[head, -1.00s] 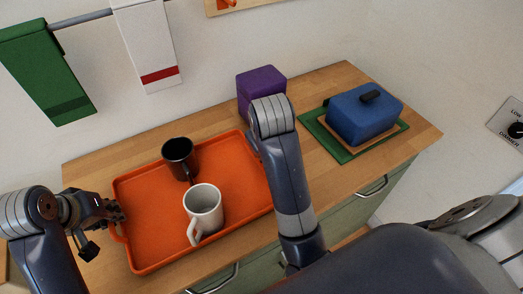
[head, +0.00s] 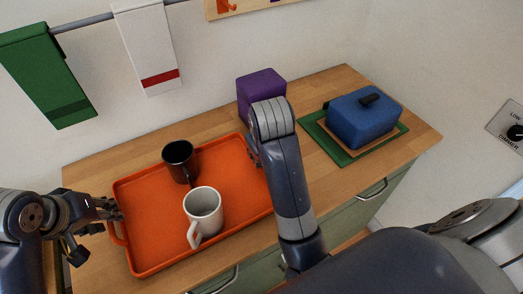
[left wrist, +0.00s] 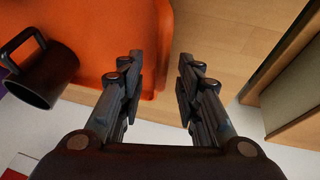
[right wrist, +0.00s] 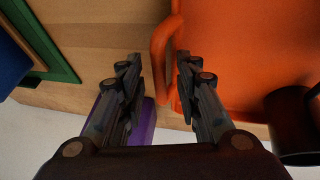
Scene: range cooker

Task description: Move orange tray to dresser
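The orange tray (head: 148,247) lies flat on the wooden top of the green dresser (head: 400,158). A black mug (head: 178,160) and a white mug (head: 205,208) stand upright on it. My left gripper (head: 116,208) is at the tray's left end, by its handle (head: 117,233). In the left wrist view, its fingers (left wrist: 160,65) are open and empty, one over the tray, one over wood. My right gripper is mostly hidden behind its arm in the head view. In the right wrist view, its fingers (right wrist: 160,65) are open, with the right handle (right wrist: 160,50) between or just beyond their tips.
A purple box (head: 262,86) stands behind my right arm, near the wall. Green (head: 48,75) and white (head: 147,45) towels hang from a rail above. Bare wood lies behind the tray.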

